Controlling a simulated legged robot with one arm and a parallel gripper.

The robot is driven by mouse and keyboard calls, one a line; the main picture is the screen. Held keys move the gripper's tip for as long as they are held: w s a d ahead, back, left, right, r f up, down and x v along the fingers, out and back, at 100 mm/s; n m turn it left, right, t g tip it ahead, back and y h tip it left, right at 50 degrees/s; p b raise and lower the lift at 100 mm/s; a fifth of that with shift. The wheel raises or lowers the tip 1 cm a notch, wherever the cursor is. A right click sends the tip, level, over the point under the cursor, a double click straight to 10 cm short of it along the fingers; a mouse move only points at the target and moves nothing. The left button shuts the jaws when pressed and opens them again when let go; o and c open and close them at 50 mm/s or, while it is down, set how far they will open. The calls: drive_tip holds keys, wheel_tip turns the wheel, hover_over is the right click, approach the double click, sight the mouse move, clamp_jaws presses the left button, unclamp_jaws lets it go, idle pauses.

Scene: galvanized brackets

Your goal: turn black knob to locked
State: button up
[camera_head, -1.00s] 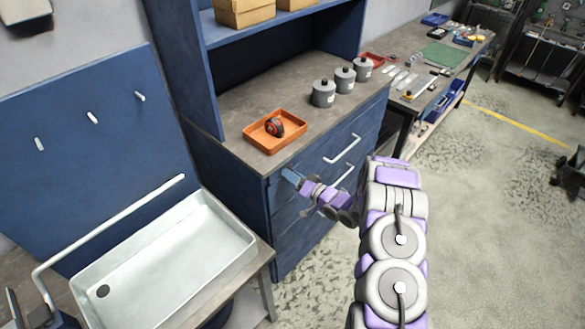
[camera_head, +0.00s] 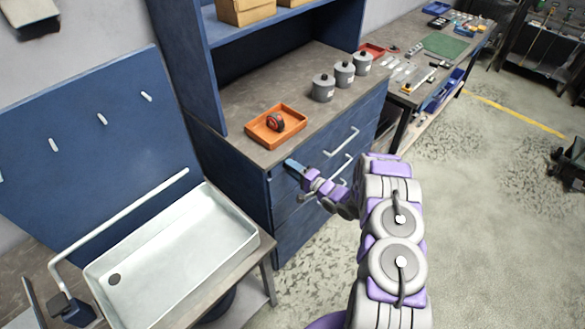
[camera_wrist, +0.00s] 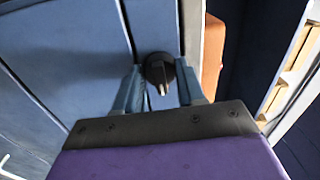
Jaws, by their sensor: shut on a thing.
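The black knob (camera_wrist: 159,70) shows in the wrist view on the blue cabinet front, near its upper corner. It is round with a lighter ridge that points toward my gripper. My gripper (camera_wrist: 160,88) has its two blue fingers on either side of the knob and is shut on it. In the head view my gripper (camera_head: 292,166) reaches the corner of the blue drawer cabinet (camera_head: 240,172), just below the worktop edge. The knob is hidden there behind the fingers. I cannot read any lock markings.
An orange tray (camera_head: 262,139) with a red and black tape measure (camera_head: 276,122) sits on the worktop above. Grey canisters (camera_head: 322,88) stand behind it. Bar handles (camera_head: 341,143) stick out to the right of my gripper. A white sink (camera_head: 150,262) lies at left.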

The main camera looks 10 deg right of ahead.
drive_tip(key=shift+d+m, duration=0.15)
drive_tip(key=shift+m, duration=0.25)
drive_tip(key=o, duration=0.9)
drive_tip(key=shift+w+f, duration=0.15)
drive_tip(key=shift+w, duration=0.05)
drive_tip(key=shift+c, duration=0.2)
drive_tip(key=shift+o, duration=1)
drive_tip(key=shift+s+d, duration=0.1)
drive_tip(key=shift+s, duration=0.15)
drive_tip(key=v, duration=1.7)
drive_tip(key=shift+d, duration=0.15)
